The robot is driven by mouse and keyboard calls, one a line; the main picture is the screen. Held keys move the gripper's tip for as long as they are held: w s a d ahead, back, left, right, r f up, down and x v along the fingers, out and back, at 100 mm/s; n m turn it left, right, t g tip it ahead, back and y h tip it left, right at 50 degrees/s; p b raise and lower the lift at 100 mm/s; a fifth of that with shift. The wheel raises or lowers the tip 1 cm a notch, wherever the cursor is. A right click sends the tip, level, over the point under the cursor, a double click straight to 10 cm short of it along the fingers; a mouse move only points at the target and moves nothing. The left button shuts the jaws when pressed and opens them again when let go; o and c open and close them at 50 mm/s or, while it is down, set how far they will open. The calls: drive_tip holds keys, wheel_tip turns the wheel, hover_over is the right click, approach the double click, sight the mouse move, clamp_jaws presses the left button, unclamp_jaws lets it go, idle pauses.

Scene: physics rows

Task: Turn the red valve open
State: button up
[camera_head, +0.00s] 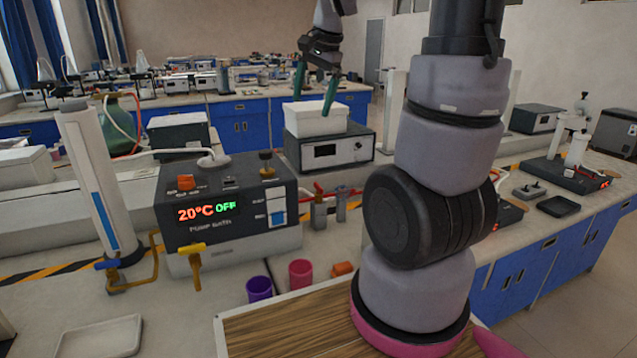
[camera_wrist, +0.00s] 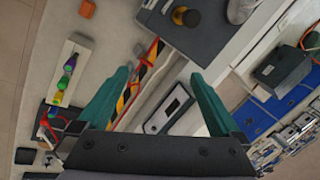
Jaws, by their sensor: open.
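The red valve handle (camera_head: 320,188) sits on a small metal valve body at the middle of the bench in the head view, beside a second similar metal fitting (camera_head: 341,205). Its exact handle angle is too small to tell. In the wrist view my gripper (camera_wrist: 160,76) shows both fingers spread wide, touching nothing that I can see.
A pump bath (camera_head: 222,215) reading "20°C OFF" stands left of the valve. A grey instrument (camera_head: 328,152) carries the white box behind it. A purple cup (camera_head: 259,289), a pink cup (camera_head: 301,274) and an orange block (camera_head: 343,269) stand in front. Yellow-black tape crosses the bench.

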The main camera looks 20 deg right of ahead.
drive_tip(key=w+d+f+m+g, duration=0.2)
drive_tip(key=w+d+f+m, duration=0.2)
drive_tip(key=w+f, duration=0.5)
drive_tip(key=m+g+h, duration=0.1)
drive_tip(key=m+h, duration=0.1)
hover_over(318, 185)
wheel_tip(318, 185, down, 8)
wheel_tip(318, 185, down, 12)
drive_tip(key=shift+s+r, duration=0.15)
drive_tip(key=shift+r, duration=0.1)
drive_tip(key=c, duration=1.2)
